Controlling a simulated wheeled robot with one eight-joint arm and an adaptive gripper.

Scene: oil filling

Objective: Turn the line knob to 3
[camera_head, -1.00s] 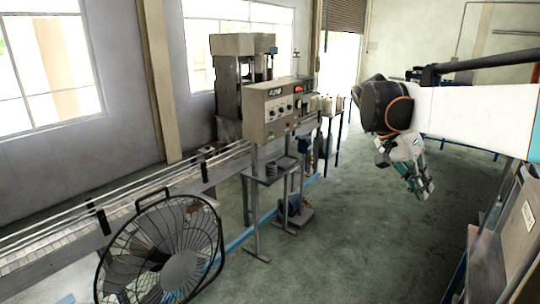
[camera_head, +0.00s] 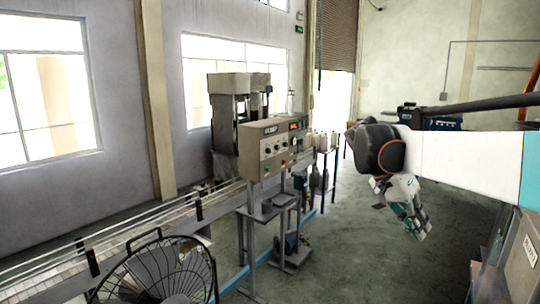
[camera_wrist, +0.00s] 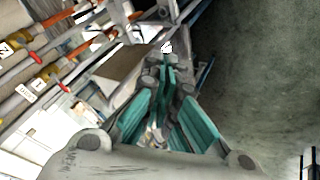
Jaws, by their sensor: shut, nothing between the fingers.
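A beige control box (camera_head: 249,163) stands on the filling line left of centre in the head view. Its front carries a label and several small round knobs (camera_head: 272,148). A second panel with a red display (camera_head: 295,125) is just behind it to the right. The knob markings are too small to read, so I cannot tell which is the line knob or where it points. My gripper (camera_head: 418,232) hangs to the right of the panels, well apart from them and pointing down. In the wrist view my gripper (camera_wrist: 167,72) has its teal fingers together and holds nothing.
A conveyor (camera_head: 120,236) runs along the left wall. A black fan (camera_head: 165,275) stands in front of it. Bottles (camera_head: 322,142) stand behind the panels. A brown box (camera_head: 522,255) is at the lower right. The floor (camera_head: 350,245) between is clear.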

